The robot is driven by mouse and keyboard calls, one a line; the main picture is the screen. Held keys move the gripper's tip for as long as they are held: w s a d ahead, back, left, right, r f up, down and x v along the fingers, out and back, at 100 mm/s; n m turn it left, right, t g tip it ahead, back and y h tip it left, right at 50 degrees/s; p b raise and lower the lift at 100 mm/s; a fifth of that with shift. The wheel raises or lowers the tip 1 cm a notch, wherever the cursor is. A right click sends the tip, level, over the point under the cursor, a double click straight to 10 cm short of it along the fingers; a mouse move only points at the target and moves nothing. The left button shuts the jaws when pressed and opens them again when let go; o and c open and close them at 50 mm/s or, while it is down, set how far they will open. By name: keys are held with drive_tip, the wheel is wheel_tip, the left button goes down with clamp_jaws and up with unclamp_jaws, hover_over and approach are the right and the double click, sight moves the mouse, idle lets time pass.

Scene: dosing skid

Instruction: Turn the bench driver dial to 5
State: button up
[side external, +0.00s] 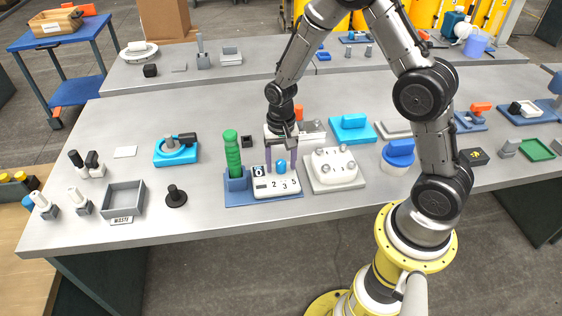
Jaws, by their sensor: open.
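The bench driver station is a blue base (236,199) near the front edge of the bench, with a green-handled driver (232,152) upright in its left holder. Its white dial plate (276,186) carries small dark digits; a 5 seems to be at the right end. A small blue knob (281,165) stands at the plate's back. My gripper (281,160) points down over the plate, open, with one purple finger on each side of the knob. I cannot tell whether the fingers touch it. The dial's present setting is too small to read.
A white block with round knobs (335,168) stands close on the right. A blue valve-like fixture (176,151), a black knob (176,196) and a grey waste bin (122,200) are left. A cyan block (353,129) is behind right.

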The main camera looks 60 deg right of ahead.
drive_tip(key=shift+c, duration=0.3)
clamp_jaws()
drive_tip(key=shift+n, duration=0.4)
drive_tip(key=n, duration=0.3)
drive_tip(key=shift+n, duration=0.4)
drive_tip(key=n, duration=0.4)
drive_tip(key=shift+n, duration=0.3)
drive_tip(key=n, duration=0.8)
drive_tip(key=shift+n, duration=0.3)
